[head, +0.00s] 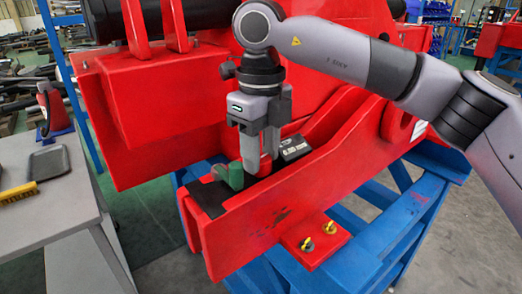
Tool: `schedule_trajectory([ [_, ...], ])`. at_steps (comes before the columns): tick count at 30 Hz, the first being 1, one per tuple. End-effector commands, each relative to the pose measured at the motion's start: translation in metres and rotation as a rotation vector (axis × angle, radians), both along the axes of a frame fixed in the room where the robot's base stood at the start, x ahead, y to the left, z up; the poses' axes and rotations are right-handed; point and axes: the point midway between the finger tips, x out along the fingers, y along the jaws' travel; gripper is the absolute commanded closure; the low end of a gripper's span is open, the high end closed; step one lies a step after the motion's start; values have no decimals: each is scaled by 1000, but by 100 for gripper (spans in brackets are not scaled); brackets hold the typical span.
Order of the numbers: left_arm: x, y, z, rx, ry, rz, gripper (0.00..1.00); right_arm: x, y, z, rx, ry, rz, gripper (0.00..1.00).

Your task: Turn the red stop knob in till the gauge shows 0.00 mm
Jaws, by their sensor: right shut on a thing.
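My right gripper (260,160) points straight down over the end of the red beam (330,160). It is shut, with its fingertips low between a green block and a small black box. The green block (231,177) is just left of the fingers. The black box (293,149) with pale markings is just right of them and looks like the gauge; its reading is too small to read. My left gripper is out of view.
A blue stand (385,235) carries the red beam. A red plate with two yellow-marked bolts (307,244) sticks out at the front. At left, a grey table (40,225) holds a dark tray (48,163) and a yellow bar (18,193). Large red machinery rises behind my gripper.

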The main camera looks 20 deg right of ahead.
Motion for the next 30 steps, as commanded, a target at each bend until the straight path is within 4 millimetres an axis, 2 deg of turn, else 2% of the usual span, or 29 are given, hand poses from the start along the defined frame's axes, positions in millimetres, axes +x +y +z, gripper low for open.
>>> schedule_trajectory([
  [17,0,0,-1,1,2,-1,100,1,0,2,1,-5,-33,91],
  [18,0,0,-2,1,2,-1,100,1,0,2,1,-5,-33,51],
  [20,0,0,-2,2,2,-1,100,1,0,2,2,-5,-33,35],
  [30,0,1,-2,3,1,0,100,1,-1,1,-2,-3,-34,35],
])
